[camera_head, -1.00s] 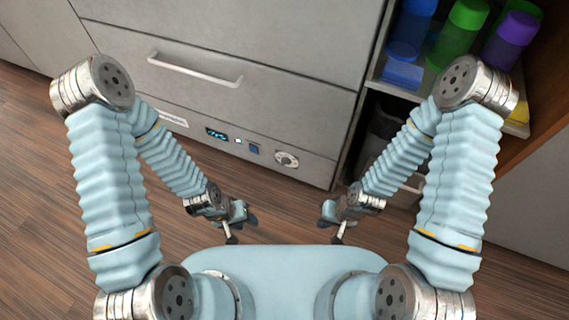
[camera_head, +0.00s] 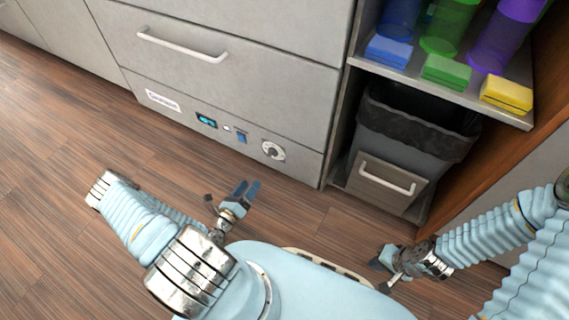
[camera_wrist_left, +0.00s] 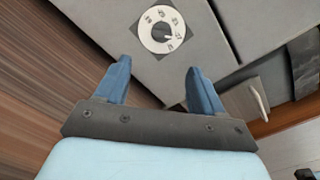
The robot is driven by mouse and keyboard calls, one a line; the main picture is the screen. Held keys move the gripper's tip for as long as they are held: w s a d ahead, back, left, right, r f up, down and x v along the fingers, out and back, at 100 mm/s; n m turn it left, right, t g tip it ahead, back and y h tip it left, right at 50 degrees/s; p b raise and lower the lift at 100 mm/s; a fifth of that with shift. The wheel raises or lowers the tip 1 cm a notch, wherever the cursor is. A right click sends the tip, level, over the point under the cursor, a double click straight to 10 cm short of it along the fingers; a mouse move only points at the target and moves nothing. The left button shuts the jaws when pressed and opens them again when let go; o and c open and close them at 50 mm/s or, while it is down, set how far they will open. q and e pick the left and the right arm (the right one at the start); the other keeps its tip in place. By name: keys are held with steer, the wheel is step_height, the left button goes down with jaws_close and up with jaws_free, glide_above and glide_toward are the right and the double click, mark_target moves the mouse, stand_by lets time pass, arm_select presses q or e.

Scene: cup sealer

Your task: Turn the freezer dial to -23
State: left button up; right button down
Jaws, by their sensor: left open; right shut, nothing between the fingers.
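The freezer dial (camera_head: 273,150) is a round white dial with a dark centre, low on the grey freezer front (camera_head: 180,85). In the left wrist view the dial (camera_wrist_left: 161,30) shows number marks around a dark knob, too small to read surely. The display (camera_head: 206,120) on the same panel is lit cyan, its digits unreadable. My left gripper (camera_head: 247,188) is open and empty, low in front of the panel and apart from the dial. In the left wrist view its two blue fingers (camera_wrist_left: 158,82) stand below the dial. My right gripper (camera_head: 383,268) is shut and empty, over the floor at the lower right.
A drawer handle (camera_head: 182,44) sticks out above the panel. A bin (camera_head: 410,130) stands in the cabinet to the right, under a shelf (camera_head: 450,88) with coloured bottles and sponges. Wood floor (camera_head: 60,200) is clear at the left.

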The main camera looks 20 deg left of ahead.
mark_target(272, 154)
arm_select(q)
steer(key=w+d+b, duration=0.1)
steer(key=w, duration=1.2)
steer(key=shift+b, duration=0.3)
steer(key=shift+r, duration=0.1)
steer(key=c, duration=1.1)
